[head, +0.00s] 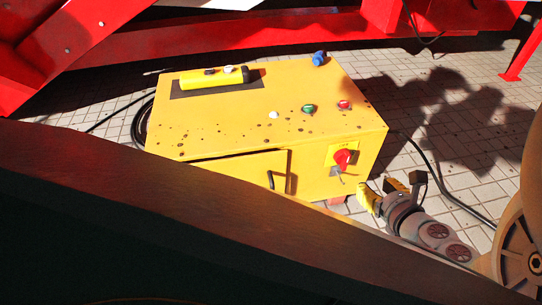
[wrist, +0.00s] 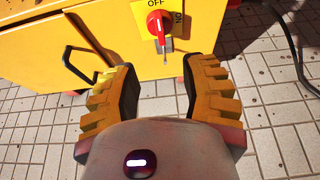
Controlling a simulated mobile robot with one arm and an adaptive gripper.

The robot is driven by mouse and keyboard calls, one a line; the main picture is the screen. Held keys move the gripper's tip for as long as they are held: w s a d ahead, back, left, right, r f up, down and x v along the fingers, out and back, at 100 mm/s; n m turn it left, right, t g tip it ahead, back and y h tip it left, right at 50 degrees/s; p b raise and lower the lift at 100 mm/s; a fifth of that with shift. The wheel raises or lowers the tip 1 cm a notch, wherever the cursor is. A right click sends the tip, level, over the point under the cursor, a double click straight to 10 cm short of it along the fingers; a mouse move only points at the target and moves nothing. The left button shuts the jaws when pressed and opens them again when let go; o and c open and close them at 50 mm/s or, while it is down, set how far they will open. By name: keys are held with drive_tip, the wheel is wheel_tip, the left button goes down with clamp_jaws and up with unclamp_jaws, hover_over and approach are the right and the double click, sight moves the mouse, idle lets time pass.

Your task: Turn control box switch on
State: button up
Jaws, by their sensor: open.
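The yellow control box (head: 220,135) stands on the tiled floor in the head view. Its red rotary switch (head: 343,158) is on the front face at the right, on a yellow plate. In the wrist view the red switch (wrist: 158,24) shows near the top, with "OFF" above it and "ON" to its right. The switch's white mark points up, toward "OFF". A small key or metal tab hangs below it. My gripper (head: 382,193) is open and empty, in front of and below the switch. In the wrist view my gripper (wrist: 160,85) has its yellow ribbed fingers spread, apart from the switch.
A yellow handheld remote (head: 215,77), a green button (head: 308,108), a red button (head: 344,104) and a blue connector (head: 319,58) are on the box top. A door handle (wrist: 78,65) sticks out left of my gripper. A dark cable (head: 440,175) lies at right. Red beams (head: 220,45) stand behind.

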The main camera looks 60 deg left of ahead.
sight(348, 161)
drive_tip(key=b+x, duration=0.3)
drive_tip(key=x, duration=1.2)
drive_tip(key=shift+s, duration=0.1)
drive_tip(key=shift+d, duration=0.1)
clamp_jaws()
